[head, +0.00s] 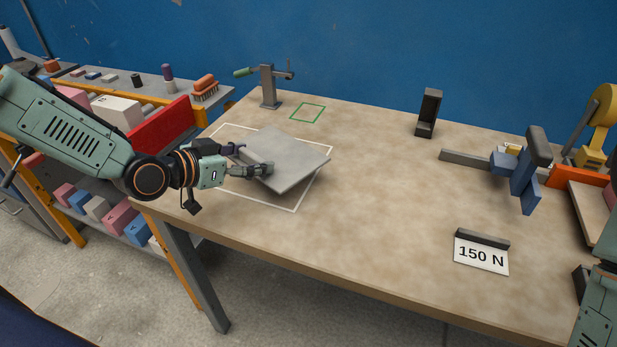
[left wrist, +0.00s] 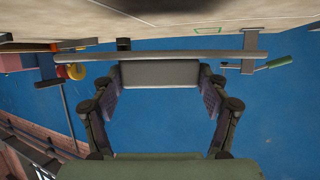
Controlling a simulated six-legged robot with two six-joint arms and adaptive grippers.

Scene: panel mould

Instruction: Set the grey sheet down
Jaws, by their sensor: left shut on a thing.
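The grey sheet (head: 288,158) is a flat, square plate in the head view, turned at an angle to the white outline (head: 318,180) on the table. My left gripper (head: 252,160) is shut on its left side. In the left wrist view the sheet (left wrist: 230,55) shows edge-on as a thin bar, with a grey block-like part (left wrist: 160,74) between the two fingers. There the sheet stands apart from the tabletop, so it appears held above it. The sheet hides part of the outline. My right gripper is not in view.
The wooden table (head: 380,230) is clear in the middle. A vise-like stand (head: 268,88) and a green outline (head: 307,112) lie behind the sheet. A dark upright block (head: 428,113), a blue fixture (head: 520,175) and a "150 N" sign (head: 481,253) stand to the right.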

